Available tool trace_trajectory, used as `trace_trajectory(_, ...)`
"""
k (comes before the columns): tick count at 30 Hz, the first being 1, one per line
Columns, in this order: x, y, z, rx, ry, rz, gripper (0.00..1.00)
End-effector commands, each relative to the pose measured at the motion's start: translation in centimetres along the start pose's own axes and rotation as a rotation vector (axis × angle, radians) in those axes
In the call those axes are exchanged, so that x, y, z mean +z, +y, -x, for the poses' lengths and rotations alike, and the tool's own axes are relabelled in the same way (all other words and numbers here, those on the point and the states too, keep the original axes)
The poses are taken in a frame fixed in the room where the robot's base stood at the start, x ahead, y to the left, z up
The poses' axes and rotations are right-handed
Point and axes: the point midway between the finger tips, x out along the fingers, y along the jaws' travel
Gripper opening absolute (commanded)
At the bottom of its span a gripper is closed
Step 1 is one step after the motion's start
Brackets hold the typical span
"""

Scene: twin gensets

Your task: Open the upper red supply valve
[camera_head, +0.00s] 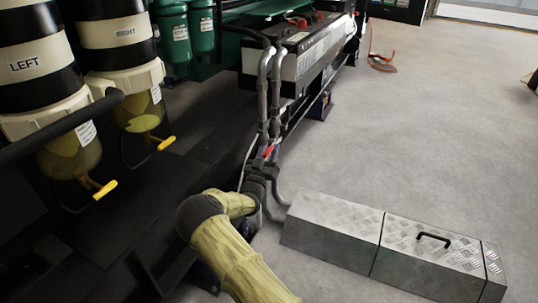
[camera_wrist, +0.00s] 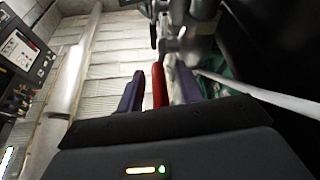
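A red valve handle (camera_head: 268,151) shows at the pipes in the middle of the head view. In the wrist view the red handle (camera_wrist: 159,85) stands between the two purple fingers of my gripper (camera_wrist: 159,92). A narrow gap shows on each side of it, so the gripper looks open around the handle, not clamped. In the head view my gripper (camera_head: 266,155) is small and partly hidden by its own dark wrist. Only one red handle is clear at the pipes; any lower valve is hidden behind my arm.
Grey pipes (camera_head: 263,95) rise from the valve to the genset. A metal checker-plate box (camera_head: 333,229) lies on the floor right of my arm. Filter bowls with yellow levers (camera_head: 105,190) hang at the left. The floor at the right is mostly clear.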

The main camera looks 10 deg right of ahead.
Motion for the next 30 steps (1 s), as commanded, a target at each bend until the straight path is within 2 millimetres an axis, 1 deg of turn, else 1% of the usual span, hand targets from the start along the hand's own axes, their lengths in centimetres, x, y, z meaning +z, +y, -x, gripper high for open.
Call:
trace_trajectory(8,-0.06,0.05,-0.18,0.001,0.0,0.0,0.36)
trace_trajectory(12,-0.05,0.04,-0.17,0.001,0.0,0.0,0.08)
trace_trajectory(13,-0.05,0.04,-0.16,0.001,0.0,0.0,0.02)
trace_trajectory(14,-0.05,0.04,-0.16,0.001,0.0,0.0,0.0)
trace_trajectory(23,-0.15,0.02,-0.16,-0.001,-0.004,-0.001,0.0)
trace_trajectory(30,-0.75,0.02,-0.3,-0.009,-0.044,-0.006,0.0)
